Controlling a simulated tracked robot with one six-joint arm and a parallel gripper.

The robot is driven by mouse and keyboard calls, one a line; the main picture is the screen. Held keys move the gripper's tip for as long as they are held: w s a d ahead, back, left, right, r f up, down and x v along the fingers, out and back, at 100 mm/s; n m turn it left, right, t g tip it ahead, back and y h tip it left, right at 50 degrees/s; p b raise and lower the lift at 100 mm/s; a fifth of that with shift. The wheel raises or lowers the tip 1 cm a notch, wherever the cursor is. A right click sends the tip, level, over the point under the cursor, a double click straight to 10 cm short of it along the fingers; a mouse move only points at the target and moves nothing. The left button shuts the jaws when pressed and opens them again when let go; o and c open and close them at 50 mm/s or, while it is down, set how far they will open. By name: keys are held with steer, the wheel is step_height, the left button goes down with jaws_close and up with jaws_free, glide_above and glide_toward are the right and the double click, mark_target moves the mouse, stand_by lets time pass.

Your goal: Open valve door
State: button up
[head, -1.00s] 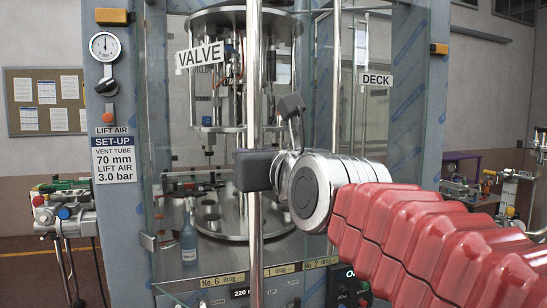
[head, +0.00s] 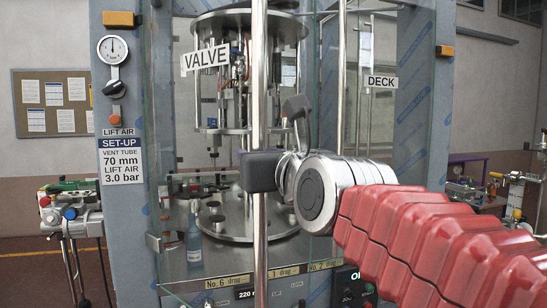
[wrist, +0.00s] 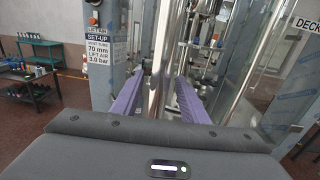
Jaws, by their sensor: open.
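The valve door is a clear glass panel with a white VALVE label (head: 205,58) at its upper left. A tall vertical chrome handle bar (head: 259,90) stands in front of the glass. My gripper (wrist: 161,78) shows two purple fingers in the wrist view, spread apart. A vertical chrome bar (wrist: 163,50) passes between them; whether a finger touches it I cannot tell. In the head view, my dark gripper body (head: 262,171) is at the bar, about mid-height. The fingers are hidden there.
A second chrome bar (head: 340,80) stands right, near the DECK label (head: 380,82). Blue-grey posts (head: 128,200) flank the glass. Inside are a round metal platform (head: 250,225) and a bottle (head: 193,243). A bench (head: 70,215) stands left.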

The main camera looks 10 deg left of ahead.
steer(key=v, duration=1.4)
steer(key=shift+w+f, duration=0.1)
steer(key=shift+c, duration=0.2)
